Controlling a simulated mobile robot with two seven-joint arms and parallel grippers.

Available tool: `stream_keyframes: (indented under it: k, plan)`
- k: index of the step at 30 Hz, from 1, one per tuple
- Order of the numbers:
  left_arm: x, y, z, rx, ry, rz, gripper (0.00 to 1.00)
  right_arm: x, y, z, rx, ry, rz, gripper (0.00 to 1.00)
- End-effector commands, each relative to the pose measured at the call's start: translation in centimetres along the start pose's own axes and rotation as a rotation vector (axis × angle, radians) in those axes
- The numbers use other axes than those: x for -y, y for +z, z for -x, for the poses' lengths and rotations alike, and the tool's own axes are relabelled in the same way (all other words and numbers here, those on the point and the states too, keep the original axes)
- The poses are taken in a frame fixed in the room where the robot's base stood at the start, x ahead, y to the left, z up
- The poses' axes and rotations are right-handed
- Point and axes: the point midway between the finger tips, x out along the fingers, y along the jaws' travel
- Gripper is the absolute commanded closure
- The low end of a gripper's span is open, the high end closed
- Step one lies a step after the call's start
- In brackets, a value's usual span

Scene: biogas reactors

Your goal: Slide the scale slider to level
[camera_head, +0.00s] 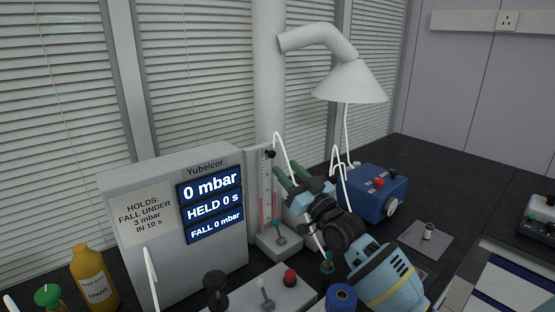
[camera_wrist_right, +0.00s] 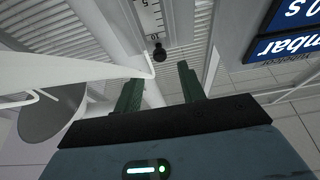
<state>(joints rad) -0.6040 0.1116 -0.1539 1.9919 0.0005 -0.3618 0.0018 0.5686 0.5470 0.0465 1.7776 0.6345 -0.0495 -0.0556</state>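The upright manometer scale (camera_head: 253,185) stands right of the Yubelcor display box, with a red column low in its tube. A small black slider knob (camera_head: 270,153) sits near the top of the scale. In the right wrist view, the knob (camera_wrist_right: 159,54) is ahead, centred between the fingers, with the scale's marked face (camera_wrist_right: 151,18) beyond it. My right gripper (camera_head: 286,171) has its green fingers pointing at the scale, just right of and slightly below the knob. It is open (camera_wrist_right: 159,75), with nothing between the fingers. My left gripper is not in view.
The display box (camera_head: 165,210) reads 0 mbar, HELD 0 s, FALL 0 mbar. A teal-handled lever (camera_head: 279,235) is at the scale's foot. White hoses (camera_head: 283,150) loop close to the gripper. A blue pump box (camera_head: 377,193) stands to the right, and a yellow bottle (camera_head: 93,278) front left.

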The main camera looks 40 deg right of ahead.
Motion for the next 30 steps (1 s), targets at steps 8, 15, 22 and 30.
stream_keyframes:
  k: [8,15,22,30]
  plan:
    - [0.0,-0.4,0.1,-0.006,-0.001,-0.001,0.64,0.0,-0.1,-3.7,-0.001,0.0,0.0,0.6]
    - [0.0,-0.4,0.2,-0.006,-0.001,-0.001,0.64,0.0,-0.1,-4.9,-0.001,-0.001,0.0,0.6]
    - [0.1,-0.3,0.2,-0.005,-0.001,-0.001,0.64,0.0,0.0,-4.9,0.0,-0.001,0.0,0.6]
    - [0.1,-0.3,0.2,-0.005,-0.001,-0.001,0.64,0.0,0.0,-4.9,0.0,-0.001,0.001,0.93]
